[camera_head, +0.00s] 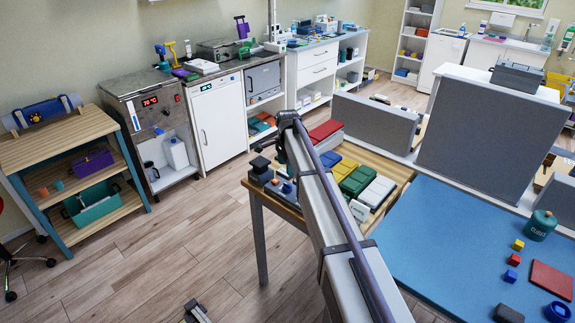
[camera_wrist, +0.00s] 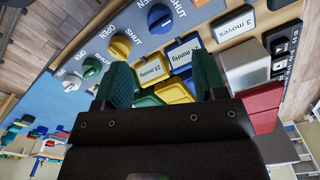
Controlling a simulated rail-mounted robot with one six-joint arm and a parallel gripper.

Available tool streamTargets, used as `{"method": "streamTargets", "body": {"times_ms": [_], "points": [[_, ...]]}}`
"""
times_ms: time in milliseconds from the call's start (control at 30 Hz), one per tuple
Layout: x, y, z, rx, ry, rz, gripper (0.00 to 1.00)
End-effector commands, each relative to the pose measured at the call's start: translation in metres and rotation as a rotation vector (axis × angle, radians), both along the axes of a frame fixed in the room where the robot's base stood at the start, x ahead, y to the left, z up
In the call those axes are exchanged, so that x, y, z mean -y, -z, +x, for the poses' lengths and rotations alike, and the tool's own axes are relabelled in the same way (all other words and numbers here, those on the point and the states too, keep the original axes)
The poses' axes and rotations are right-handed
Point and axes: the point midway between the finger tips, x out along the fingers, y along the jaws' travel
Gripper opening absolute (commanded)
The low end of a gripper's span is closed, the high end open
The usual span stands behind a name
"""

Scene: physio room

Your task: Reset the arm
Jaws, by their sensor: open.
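My gripper (camera_wrist: 164,78) shows in the wrist view as a black palm with two green fingers set apart. It is open, and nothing is clearly held. Beyond the fingers are green and yellow blocks (camera_wrist: 175,91), partly hidden by the fingers and palm. In the head view my arm reaches over the wooden table, and its far end is near the table's back left; the fingertips are hard to make out there.
On the wooden table (camera_head: 257,187) are yellow (camera_head: 335,167), green (camera_head: 360,180) and red (camera_head: 325,131) blocks. The wrist view shows a panel with blue (camera_wrist: 160,18), yellow (camera_wrist: 119,47) and green (camera_wrist: 91,68) knobs. A blue mat (camera_head: 420,225) lies right. Floor at left is mostly clear.

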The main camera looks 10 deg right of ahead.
Motion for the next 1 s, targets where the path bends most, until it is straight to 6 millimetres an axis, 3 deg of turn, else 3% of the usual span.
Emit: {"method": "streamTargets", "body": {"times_ms": [33, 367, 467, 533, 567, 667, 700, 800, 900, 1000], "points": [[0.000, -0.013, 0.000, 0.000, 0.000, 0.000, 0.65], [0.000, -0.010, 0.000, 0.000, -0.004, 0.000, 0.65], [0.000, -0.010, 0.000, 0.000, -0.086, 0.000, 0.65], [0.000, -0.010, -0.009, 0.000, -0.237, 0.000, 0.65], [0.000, -0.010, -0.023, 0.000, -0.326, 0.000, 0.65], [0.000, -0.010, -0.112, -0.001, -0.700, 0.000, 0.65], [0.000, -0.010, -0.151, -0.001, -0.842, 0.000, 0.65], [0.000, -0.010, -0.245, -0.001, -1.132, 0.000, 0.65], [0.000, -0.010, -0.320, -0.001, -1.301, -0.001, 0.65], [0.000, -0.010, -0.364, -0.001, -1.334, -0.001, 0.65]]}}
